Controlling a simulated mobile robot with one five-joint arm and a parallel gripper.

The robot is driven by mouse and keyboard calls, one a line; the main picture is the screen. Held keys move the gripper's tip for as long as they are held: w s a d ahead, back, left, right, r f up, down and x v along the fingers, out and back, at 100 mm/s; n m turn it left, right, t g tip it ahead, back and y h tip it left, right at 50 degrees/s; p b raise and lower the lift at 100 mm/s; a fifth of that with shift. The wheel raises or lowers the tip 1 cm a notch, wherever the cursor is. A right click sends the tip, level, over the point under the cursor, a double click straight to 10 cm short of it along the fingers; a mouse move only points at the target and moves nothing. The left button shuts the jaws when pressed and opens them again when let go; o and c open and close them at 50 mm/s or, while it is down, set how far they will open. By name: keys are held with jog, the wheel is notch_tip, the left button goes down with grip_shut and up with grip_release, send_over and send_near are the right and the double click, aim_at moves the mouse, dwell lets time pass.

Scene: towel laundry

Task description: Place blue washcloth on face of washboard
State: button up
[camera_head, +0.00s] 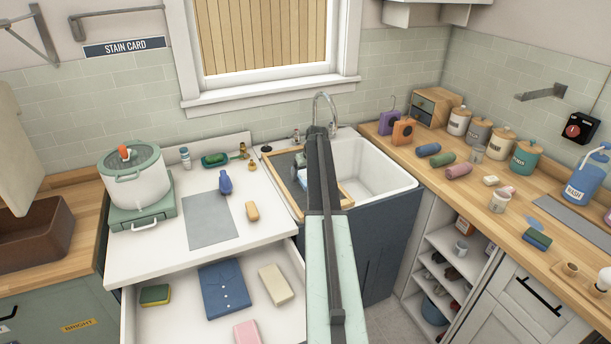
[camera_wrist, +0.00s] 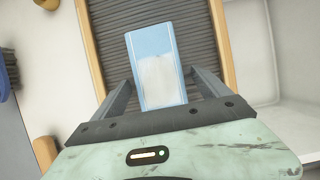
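The washboard (camera_head: 283,163) leans in the left part of the sink, with a wooden frame and a dark ridged face. Its ridged face (camera_wrist: 110,36) fills the middle of the wrist view. The blue washcloth (camera_wrist: 152,47), a folded block with a pale patch, lies over this face; I cannot tell whether it rests flat on it. A bit of it shows beside my arm in the head view (camera_head: 303,178). My gripper (camera_wrist: 163,75) is over the washboard, its fingers spread on both sides of the cloth's near end, with a gap on the right. My arm hides part of the board.
The white sink basin (camera_head: 372,178) is empty to the right, with a tap (camera_head: 325,105) behind. An open drawer (camera_head: 185,322) holds cloths and a sponge.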

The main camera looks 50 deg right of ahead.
jog(key=shift+r+p, duration=0.3)
jog(key=p+v, duration=1)
jog(key=v, duration=0.1)
jog(key=shift+s+r+p, duration=0.2)
jog(key=shift+r+p, duration=0.15)
jog(key=shift+p, duration=0.05)
jog(key=shift+a, duration=0.1)
